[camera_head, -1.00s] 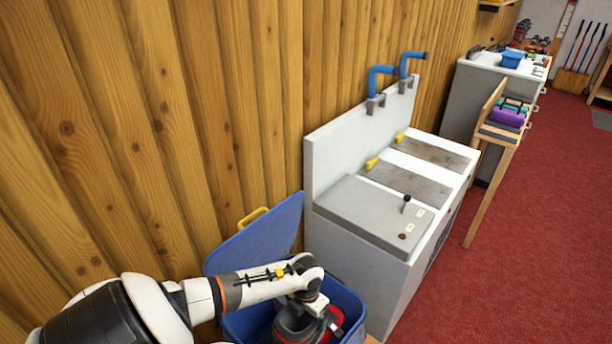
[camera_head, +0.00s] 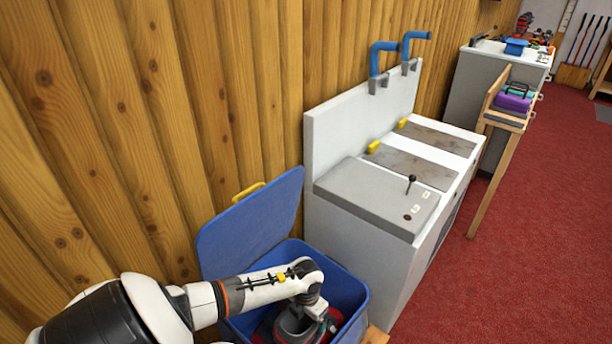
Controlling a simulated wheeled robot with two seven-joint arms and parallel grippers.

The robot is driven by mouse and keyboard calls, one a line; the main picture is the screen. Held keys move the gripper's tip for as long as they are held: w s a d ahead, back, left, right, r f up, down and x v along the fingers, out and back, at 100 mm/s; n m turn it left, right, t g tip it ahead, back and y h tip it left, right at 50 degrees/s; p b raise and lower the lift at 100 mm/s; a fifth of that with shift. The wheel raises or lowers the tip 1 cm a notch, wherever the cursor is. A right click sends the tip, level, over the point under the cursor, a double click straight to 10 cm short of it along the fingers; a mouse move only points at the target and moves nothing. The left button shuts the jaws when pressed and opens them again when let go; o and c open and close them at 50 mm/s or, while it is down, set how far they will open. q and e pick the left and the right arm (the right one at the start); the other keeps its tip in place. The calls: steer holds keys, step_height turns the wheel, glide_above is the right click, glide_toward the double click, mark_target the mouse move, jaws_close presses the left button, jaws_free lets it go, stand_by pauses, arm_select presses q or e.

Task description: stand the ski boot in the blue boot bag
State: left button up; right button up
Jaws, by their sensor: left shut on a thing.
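The blue boot bag (camera_head: 349,296) stands open at the bottom of the view, its lid (camera_head: 250,228) with a yellow handle tilted back against the wooden wall. My left arm reaches over the bag from the left. My left gripper (camera_head: 312,314) points down into the bag's opening and is shut on the ski boot (camera_head: 290,326), which is grey with some red low down. The boot is inside the bag's rim; the arm hides part of it, and I cannot tell whether it touches the bottom. My right gripper is not in view.
A white and grey machine (camera_head: 378,200) with blue pipes (camera_head: 384,56) stands right beside the bag. Beyond it are a wooden stand with a purple case (camera_head: 514,102) and a grey cabinet (camera_head: 474,90). The red floor (camera_head: 520,260) at right is clear.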

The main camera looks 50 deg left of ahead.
mark_target(306, 326)
arm_select(q)
steer(key=shift+w+f+b, duration=0.1)
steer(key=shift+f+b, duration=2.45)
steer(key=shift+f, duration=0.8)
steer(key=o, duration=1.7)
steer(key=shift+f, duration=0.1)
steer(key=shift+r, duration=0.55)
step_height(306, 326, up, 11)
steer(key=p, duration=0.1)
steer(key=shift+d, duration=0.1)
